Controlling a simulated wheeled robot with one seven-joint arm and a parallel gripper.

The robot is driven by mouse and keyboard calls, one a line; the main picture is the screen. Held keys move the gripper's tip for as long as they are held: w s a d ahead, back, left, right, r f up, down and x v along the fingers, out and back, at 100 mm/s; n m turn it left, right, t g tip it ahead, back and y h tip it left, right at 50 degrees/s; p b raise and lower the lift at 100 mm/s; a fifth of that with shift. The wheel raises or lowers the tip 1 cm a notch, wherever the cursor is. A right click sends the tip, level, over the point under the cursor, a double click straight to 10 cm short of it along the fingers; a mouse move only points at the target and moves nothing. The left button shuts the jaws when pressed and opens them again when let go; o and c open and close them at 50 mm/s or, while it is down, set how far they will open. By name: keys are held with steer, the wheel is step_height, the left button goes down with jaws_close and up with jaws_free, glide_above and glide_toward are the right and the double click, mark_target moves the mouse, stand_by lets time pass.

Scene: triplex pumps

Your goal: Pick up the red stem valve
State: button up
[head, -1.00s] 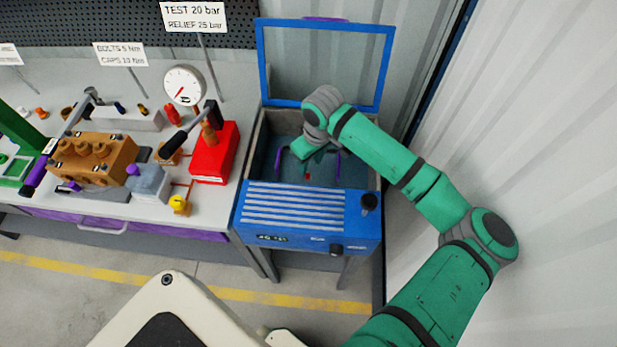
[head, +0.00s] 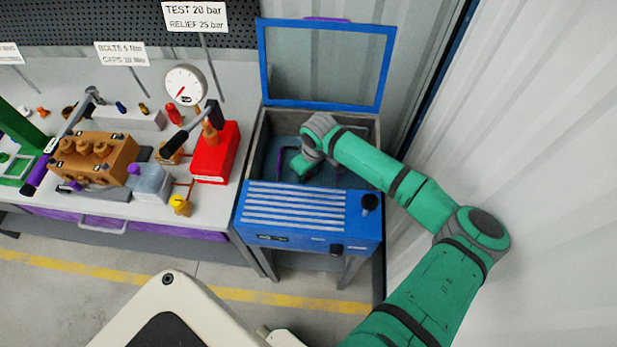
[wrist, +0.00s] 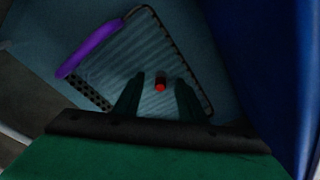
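The red stem valve (wrist: 160,84) shows in the wrist view as a small dark piece with a bright red end. It lies on a ribbed basket floor inside the blue washer cabinet, and the head view does not show it now. My gripper (wrist: 160,92) is open in the wrist view, with one dark finger on each side of the valve in the picture. I cannot tell how far the fingertips are above it. In the head view my gripper (head: 301,170) reaches down inside the cabinet, and its fingers are hidden.
The basket has a purple handle (wrist: 92,48) at its left. The blue cabinet wall (wrist: 270,70) rises close on the right. The blue-framed lid (head: 262,62) stands open behind, and the blue front panel (head: 310,215) is nearest me. A workbench with a red box (head: 215,152) is on the left.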

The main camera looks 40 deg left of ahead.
jaws_close()
